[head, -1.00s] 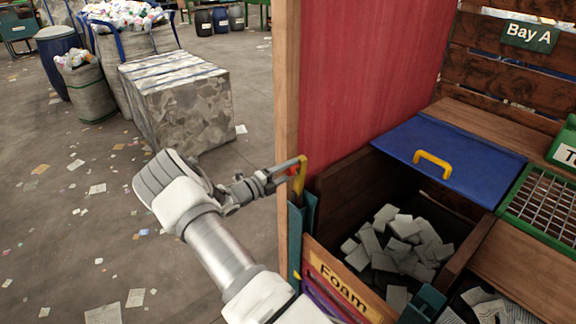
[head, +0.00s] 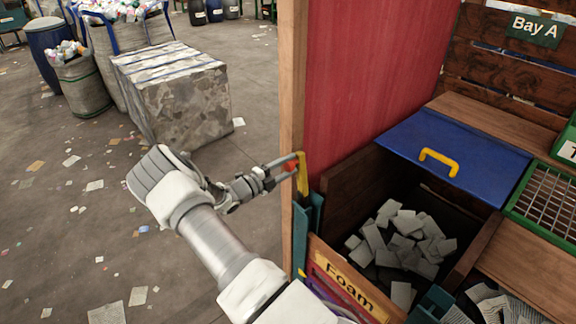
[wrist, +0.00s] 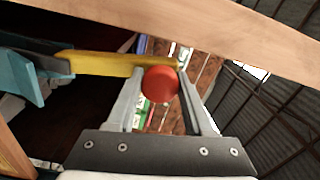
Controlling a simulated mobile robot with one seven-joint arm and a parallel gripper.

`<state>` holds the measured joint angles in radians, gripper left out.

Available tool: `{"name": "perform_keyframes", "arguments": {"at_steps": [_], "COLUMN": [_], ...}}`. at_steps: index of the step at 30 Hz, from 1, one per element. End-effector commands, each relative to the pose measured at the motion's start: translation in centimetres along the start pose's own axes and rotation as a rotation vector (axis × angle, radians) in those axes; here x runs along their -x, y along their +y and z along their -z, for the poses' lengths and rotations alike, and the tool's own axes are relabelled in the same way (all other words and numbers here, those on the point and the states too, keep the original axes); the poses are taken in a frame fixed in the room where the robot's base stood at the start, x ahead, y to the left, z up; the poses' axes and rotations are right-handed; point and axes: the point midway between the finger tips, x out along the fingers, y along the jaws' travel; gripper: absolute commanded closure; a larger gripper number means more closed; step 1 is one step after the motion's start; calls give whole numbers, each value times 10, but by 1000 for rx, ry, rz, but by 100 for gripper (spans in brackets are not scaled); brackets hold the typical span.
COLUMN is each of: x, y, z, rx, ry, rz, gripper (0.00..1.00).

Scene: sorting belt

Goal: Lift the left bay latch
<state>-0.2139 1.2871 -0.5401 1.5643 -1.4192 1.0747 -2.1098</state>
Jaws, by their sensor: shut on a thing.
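The left bay latch is an upright yellow bar (head: 303,178) at the wooden post, with its lower end at the teal bracket (head: 309,220). It carries a red knob (wrist: 160,84). My gripper (head: 282,168) reaches in from the left and is shut on the red knob. In the wrist view the knob sits between my two fingers (wrist: 160,95), and the yellow bar (wrist: 100,65) runs left from it towards the teal bracket (wrist: 18,75). Whether the bar is raised from its seat I cannot tell.
A wooden post (head: 292,90) and red panel (head: 380,70) stand beside the latch. The Foam bin (head: 345,290) holds grey blocks (head: 400,235). A blue lid (head: 490,160) with a yellow handle lies behind it. A wrapped bale (head: 180,100) stands left; floor between is littered but open.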

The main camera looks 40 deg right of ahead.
Motion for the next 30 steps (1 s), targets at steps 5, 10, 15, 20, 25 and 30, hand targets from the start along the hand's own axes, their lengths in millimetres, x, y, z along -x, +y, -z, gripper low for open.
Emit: {"name": "perform_keyframes", "arguments": {"at_steps": [5,10,15,20,25,30], "x": [0,0,0,4,26,67], "y": [0,0,0,0,1,1], "z": [-1,0,0,0,-1,-2], "rx": [0,0,0,0,-1,-1], "ry": [-2,-1,-1,-1,-3,-5], "rz": [0,0,0,0,-1,-1], "gripper": [45,19,19,19,19,19]}}
